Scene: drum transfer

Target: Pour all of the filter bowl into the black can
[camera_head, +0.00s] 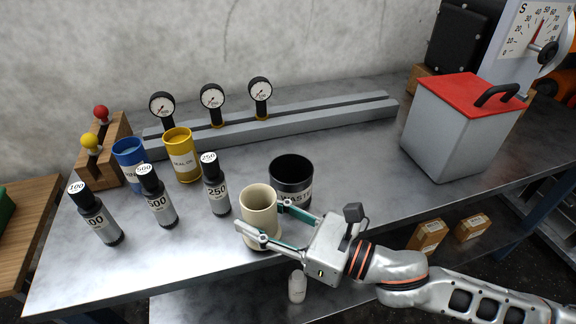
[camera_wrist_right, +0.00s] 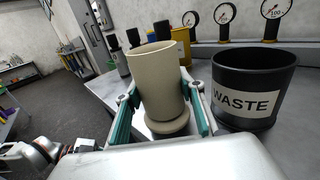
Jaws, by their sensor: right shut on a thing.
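The cream filter bowl (camera_head: 259,212) is upright near the table's front edge, with its open top up. My right gripper (camera_head: 262,222) is shut on it, one finger on each side; the bowl also shows between the fingers in the right wrist view (camera_wrist_right: 157,80). A wider cream round base (camera_wrist_right: 168,127) shows under it. I cannot tell whether the bowl touches what is below, and its contents are hidden. The black can (camera_head: 291,182), labelled WASTE in the right wrist view (camera_wrist_right: 250,92), stands upright just behind and right of the bowl, apart from it.
Several black-capped bottles (camera_head: 215,190) stand left of the bowl, with a yellow can (camera_head: 182,160) and a blue can (camera_head: 130,165) behind. Gauges stand on a grey rail (camera_head: 290,122) at the back. A red-lidded grey box (camera_head: 450,140) stands right. Table between can and box is clear.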

